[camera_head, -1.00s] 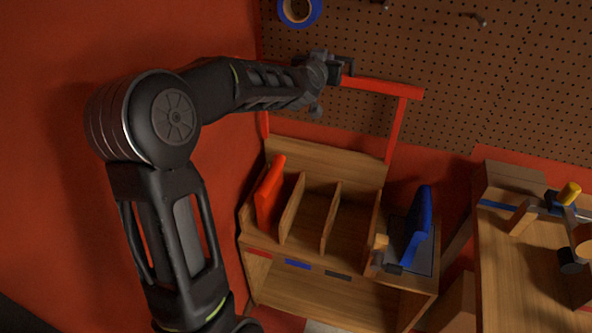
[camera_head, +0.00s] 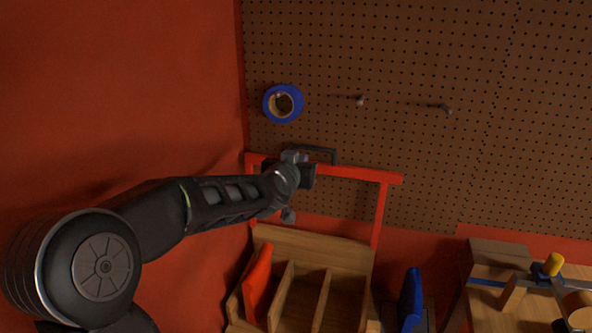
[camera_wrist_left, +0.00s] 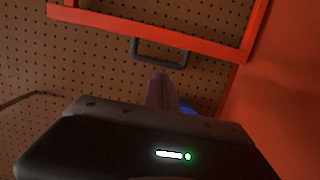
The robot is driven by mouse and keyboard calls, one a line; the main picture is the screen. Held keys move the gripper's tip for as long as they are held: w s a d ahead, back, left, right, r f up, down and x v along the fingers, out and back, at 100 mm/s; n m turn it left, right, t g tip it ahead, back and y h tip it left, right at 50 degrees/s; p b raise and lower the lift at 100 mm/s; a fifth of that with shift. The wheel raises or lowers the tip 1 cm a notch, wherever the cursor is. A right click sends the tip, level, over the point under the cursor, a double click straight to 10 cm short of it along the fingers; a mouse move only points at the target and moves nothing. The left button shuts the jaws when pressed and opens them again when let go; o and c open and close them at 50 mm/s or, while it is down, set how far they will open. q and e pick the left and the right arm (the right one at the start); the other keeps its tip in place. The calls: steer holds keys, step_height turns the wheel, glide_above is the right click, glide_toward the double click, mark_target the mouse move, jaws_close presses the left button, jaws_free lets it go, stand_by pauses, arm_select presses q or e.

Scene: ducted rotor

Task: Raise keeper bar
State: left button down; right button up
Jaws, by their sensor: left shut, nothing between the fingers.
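The keeper bar (camera_head: 352,173) is a red crossbar on two red side arms. It stands above the back of a wooden divided rack, in front of the pegboard. A dark handle (camera_head: 322,151) sits on its upper edge; it also shows in the left wrist view (camera_wrist_left: 160,54). My left gripper (camera_head: 307,170) is at the bar beside the handle. In the left wrist view its fingers (camera_wrist_left: 161,82) are shut and empty, with the tips close to the handle. I cannot tell if they touch it. My right gripper is not in view.
The wooden rack (camera_head: 318,248) holds a red panel (camera_head: 257,285) at left; a blue panel (camera_head: 411,300) stands at right. A blue tape roll (camera_head: 270,104) and pegs hang on the pegboard (camera_head: 380,60). A workbench (camera_head: 490,312) with tools is at right. A red wall borders the left.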

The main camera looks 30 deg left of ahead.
arm_select(q)
steer(key=v, duration=0.5)
steer(key=shift+w+r, duration=0.1)
steer(key=shift+d, duration=0.1)
stand_by(0.3)
steer(key=s+d+f+g+h, duration=0.2)
steer(key=d+f, duration=0.4)
steer(key=f, duration=0.6)
steer(key=s+d+f+g+h, duration=0.2)
steer(key=d+f, duration=0.5)
steer(key=f, duration=0.4)
steer(key=s+d+f+g+h, duration=0.2)
steer(key=d+f, duration=0.4)
steer(key=f, duration=0.6)
steer(key=s+d+f+g+h, duration=0.1)
steer(key=s+d+f+g, duration=0.1)
steer(key=s+d+f, duration=0.3)
steer(key=s+d+f+m+g+h, duration=0.1)
steer(key=s+d+f+g, duration=0.2)
steer(key=s, duration=0.8)
steer(key=s+d+f+m+g+h, duration=0.1)
steer(key=s+d+f+g, duration=0.1)
steer(key=s+d+f, duration=0.5)
step_height(320, 180, down, 3)
steer(key=shift+s+d+r+g, duration=0.15)
steer(key=shift+s+g, duration=0.25)
steer(key=shift+s, duration=0.45)
